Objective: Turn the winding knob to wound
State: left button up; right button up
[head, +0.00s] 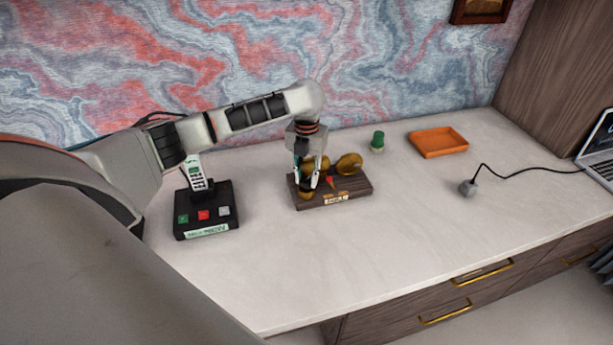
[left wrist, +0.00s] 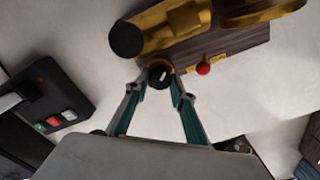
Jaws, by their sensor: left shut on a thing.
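A dark wooden base (head: 352,187) carrying brass parts (head: 348,164) stands on the desk in the middle of the head view. It has a small red part and pale labels at its front. My left gripper (head: 312,180) points down at the left part of this base. In the left wrist view its two fingertips (left wrist: 161,80) close on a small round knob (left wrist: 160,74) with a dark face, a white mark and a brass rim. A red ball (left wrist: 203,68) sits just right of the knob. The knob is mostly hidden in the head view. My right gripper is out of view.
A black phone dock (head: 206,222) with coloured buttons and a handset stands to the left. A green bottle-like piece (head: 377,141), an orange tray (head: 438,142) and a grey cabled block (head: 467,187) lie to the right. The front desk surface (head: 330,260) is clear.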

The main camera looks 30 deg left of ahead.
aim_at(307, 180)
pick_arm(q)
jog(key=shift+m, duration=0.9)
jog(key=o, duration=1.1)
notch_tip(307, 180, up, 12)
dwell(0.3)
